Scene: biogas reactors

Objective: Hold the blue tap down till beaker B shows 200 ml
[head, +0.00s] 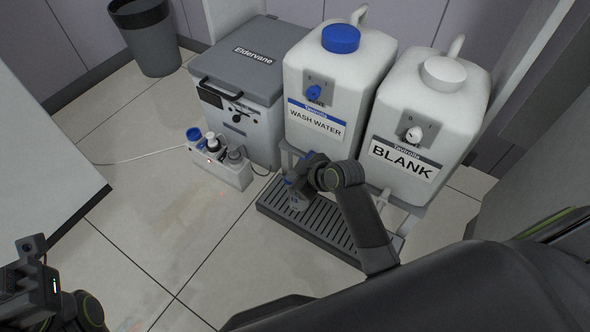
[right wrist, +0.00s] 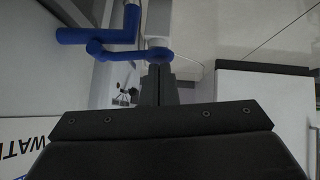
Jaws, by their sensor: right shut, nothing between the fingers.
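The blue tap (right wrist: 100,38) shows large at the top left of the right wrist view, with its lever reaching right to a pale round piece. In the head view my right gripper (head: 292,181) is at the foot of the wash water container (head: 338,85), above the drip grille (head: 275,217), and mostly hides the tap. Its fingers (right wrist: 158,72) are shut and empty, just below the lever; I cannot tell whether they touch it. A small pale vessel (head: 298,203) on the grille is partly hidden; its letter and level are unreadable. My left gripper (head: 30,285) is only partly seen.
The BLANK container (head: 425,115) stands right of the wash water. A grey Eldervane box (head: 240,85) stands left, with a small bottle caddy (head: 220,165) in front. A dark bin (head: 150,40) is at the back. The floor at left centre is clear.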

